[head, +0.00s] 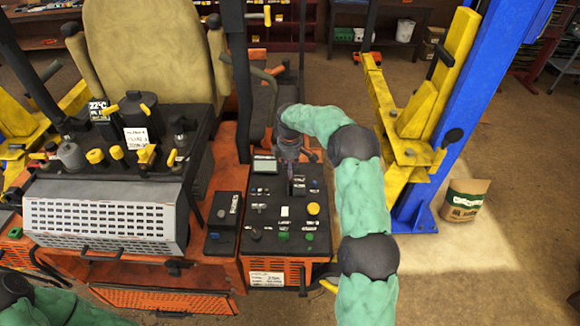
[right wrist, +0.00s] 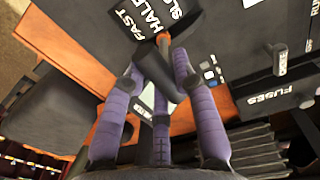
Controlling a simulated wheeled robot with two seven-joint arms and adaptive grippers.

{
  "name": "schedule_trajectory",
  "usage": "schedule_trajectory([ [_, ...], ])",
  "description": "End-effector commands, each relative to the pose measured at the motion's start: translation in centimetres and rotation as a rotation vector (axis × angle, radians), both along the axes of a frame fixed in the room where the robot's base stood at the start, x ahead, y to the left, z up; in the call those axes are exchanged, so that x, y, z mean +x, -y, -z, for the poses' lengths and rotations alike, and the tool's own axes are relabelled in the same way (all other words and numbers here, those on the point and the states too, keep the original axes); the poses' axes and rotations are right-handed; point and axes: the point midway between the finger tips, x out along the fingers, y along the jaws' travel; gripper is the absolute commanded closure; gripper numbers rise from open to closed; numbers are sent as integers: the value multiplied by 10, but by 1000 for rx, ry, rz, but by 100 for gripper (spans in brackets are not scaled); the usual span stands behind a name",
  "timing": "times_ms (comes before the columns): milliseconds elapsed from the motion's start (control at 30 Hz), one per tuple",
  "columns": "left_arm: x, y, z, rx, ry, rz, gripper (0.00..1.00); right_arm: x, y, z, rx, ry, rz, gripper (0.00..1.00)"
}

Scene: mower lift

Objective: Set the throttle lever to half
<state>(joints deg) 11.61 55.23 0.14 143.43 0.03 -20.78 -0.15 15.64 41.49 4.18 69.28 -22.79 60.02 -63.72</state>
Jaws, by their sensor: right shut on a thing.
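The throttle lever (right wrist: 153,68) is a dark handle with an orange stem, seen in the right wrist view just below a black plate (right wrist: 155,22) lettered FAST, HALF and SLOW. My right gripper (right wrist: 160,66) is shut on the lever, its purple fingers on both sides of it. I cannot tell exactly which word the lever lines up with. In the head view, my right gripper (head: 290,178) reaches down onto the black control panel (head: 262,215) and hides the lever there. My left arm shows at the bottom left, but its gripper is out of view.
A yellow knob (head: 313,209) and several small switches sit on the panel close to my right gripper. The mower seat (head: 150,45) is behind on the left. A blue lift post (head: 480,110) with yellow arms stands right of my right arm, near a paper bag (head: 464,200).

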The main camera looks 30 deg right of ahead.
Motion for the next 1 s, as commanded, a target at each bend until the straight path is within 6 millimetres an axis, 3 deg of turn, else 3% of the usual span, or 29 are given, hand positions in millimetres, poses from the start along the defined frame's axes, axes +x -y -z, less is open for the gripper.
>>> schedule_trajectory([
  [33, 0, 0, 0, 0, 0, 0, 60, -1, -1, 2, 3, -7, -1, 69],
  [100, 0, 0, 0, 0, 0, 0, 60, -2, -1, 1, 3, -7, -1, 50],
  [133, 0, 0, 0, 0, 0, 0, 60, -1, -1, 1, 2, -6, -1, 46],
  [567, 0, 0, 0, 0, 0, 0, 60, 0, -1, -7, 1, -1, 0, 46],
  [1000, 0, 0, 0, 0, 0, 0, 60, -1, -1, -85, 1, -2, 0, 46],
])
